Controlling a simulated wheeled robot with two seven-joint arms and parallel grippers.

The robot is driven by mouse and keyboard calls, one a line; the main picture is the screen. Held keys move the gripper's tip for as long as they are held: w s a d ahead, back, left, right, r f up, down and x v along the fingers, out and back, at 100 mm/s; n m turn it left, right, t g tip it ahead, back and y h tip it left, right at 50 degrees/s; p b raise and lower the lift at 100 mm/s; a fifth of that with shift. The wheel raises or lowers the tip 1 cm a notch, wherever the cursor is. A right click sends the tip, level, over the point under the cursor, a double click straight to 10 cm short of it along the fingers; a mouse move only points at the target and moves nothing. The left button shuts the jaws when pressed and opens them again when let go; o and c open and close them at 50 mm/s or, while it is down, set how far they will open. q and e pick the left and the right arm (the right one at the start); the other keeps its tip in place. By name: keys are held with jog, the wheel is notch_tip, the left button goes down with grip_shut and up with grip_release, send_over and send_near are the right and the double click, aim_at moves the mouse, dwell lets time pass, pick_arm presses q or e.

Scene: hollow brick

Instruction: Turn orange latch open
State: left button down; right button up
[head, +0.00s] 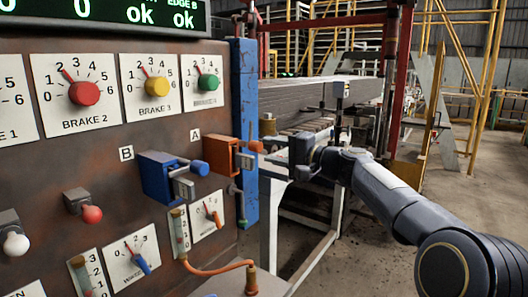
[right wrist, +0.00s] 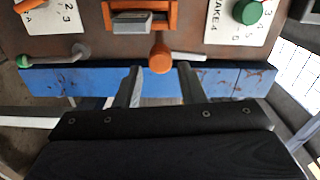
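The orange latch (head: 219,156) is mounted on the brown control panel beside the label A, with a grey metal piece at its side. Its handle ends in an orange knob (head: 254,146). In the right wrist view the orange latch (right wrist: 141,17) is at the top, and the orange knob (right wrist: 160,58) hangs just beyond my fingertips. My right gripper (head: 276,158) is to the right of the latch. In the right wrist view its fingers (right wrist: 158,80) are apart with nothing between them, roughly lined up with the knob. My left gripper is not in view.
A blue latch (head: 158,178) beside label B sits left of the orange one. A blue post (head: 244,110) stands at the panel's right edge. Red, yellow and green dials (head: 208,82) sit above. An orange cable (head: 215,271) runs below.

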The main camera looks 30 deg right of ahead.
jog(key=v, duration=0.4)
jog(key=shift+s, duration=0.15)
